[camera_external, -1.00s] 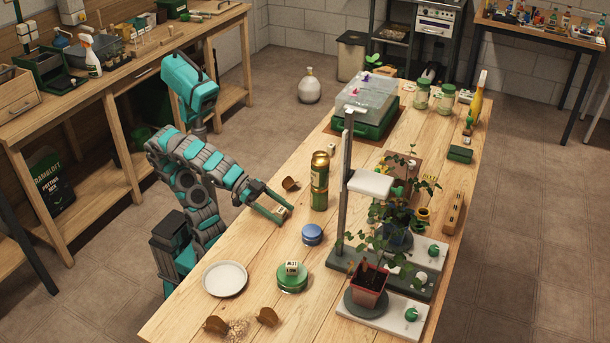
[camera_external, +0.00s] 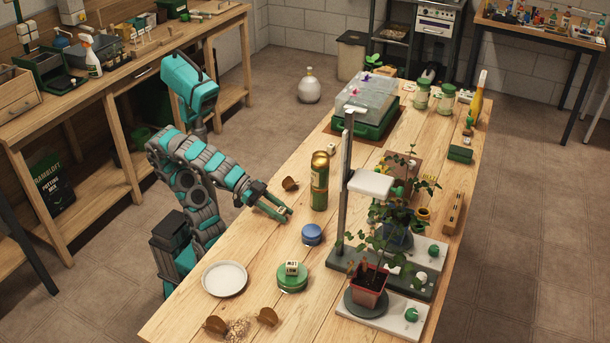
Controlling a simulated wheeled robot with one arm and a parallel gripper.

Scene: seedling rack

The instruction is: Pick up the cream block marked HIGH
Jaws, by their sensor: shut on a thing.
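My gripper (camera_external: 284,212) is low over the near left side of the wooden table, between the tall green can and the table's left edge. Its fingers are shut on a small cream block (camera_external: 281,210), which shows between them. The marking on this block is too small to read. Another cream block (camera_external: 292,267), with dark lettering, sits on a round green lidded tin further toward the front. A further small pale block (camera_external: 333,149) lies behind the can. Its marking cannot be read.
A tall green can with a gold top (camera_external: 320,181) stands just right of my gripper. A blue tin (camera_external: 312,234) is in front of it. A brown shard (camera_external: 290,184) lies behind. A white plate (camera_external: 225,278) and a grey stand with plants (camera_external: 345,262) are further off.

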